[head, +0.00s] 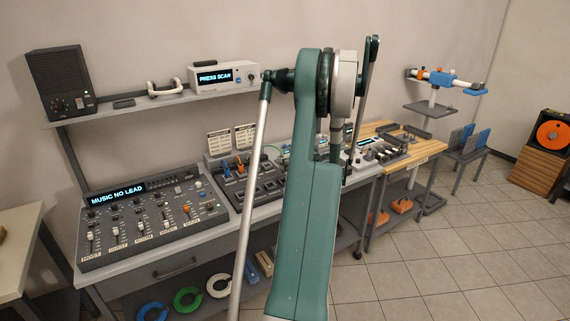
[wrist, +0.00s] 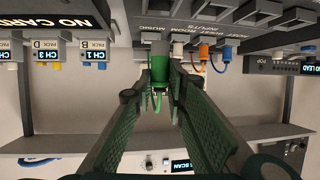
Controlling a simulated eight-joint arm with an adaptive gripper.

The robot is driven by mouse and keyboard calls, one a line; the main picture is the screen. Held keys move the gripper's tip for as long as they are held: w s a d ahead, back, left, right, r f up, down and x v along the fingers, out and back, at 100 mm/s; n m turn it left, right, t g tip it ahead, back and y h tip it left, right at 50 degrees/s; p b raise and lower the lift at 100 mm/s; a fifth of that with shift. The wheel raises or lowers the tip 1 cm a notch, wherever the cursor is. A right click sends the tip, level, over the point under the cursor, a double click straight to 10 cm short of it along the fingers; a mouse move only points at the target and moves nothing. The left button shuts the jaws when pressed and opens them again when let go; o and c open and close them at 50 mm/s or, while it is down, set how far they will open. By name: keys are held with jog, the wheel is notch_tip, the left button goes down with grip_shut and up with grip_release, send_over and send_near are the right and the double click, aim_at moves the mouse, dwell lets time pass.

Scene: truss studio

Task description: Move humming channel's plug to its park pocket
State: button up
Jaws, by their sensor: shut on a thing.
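In the wrist view my gripper (wrist: 162,78) is shut on a green plug (wrist: 159,66) with a green cable (wrist: 152,103) hanging from it. The plug is close to the grey panel labelled HOST, GUEST, ROOM, MUSIC (wrist: 185,27); I cannot tell whether it touches the panel. White (wrist: 178,50), orange (wrist: 203,52) and blue (wrist: 226,54) plugs stand in a row beside it. In the head view my arm hides the gripper and green plug. The mixer (head: 150,222) display reads MUSIC NO LEAD. No park pocket can be made out clearly.
Packs marked CH 1 (wrist: 98,54) and CH 3 (wrist: 48,55) are left in the wrist view. In the head view, a shelf (head: 150,102) holds a speaker (head: 62,82) and a PRESS SCAN box (head: 224,77). A wooden bench (head: 425,150) stands right; floor in front is clear.

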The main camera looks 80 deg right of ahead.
jog(key=shift+f+b, duration=1)
jog(key=shift+f, duration=1.55)
jog(key=shift+f+b, duration=0.65)
dwell(0.7)
jog(key=o, duration=0.6)
jog(key=shift+c, duration=0.2)
jog(key=shift+p+v, duration=0.5)
jog(key=shift+v, duration=5.05)
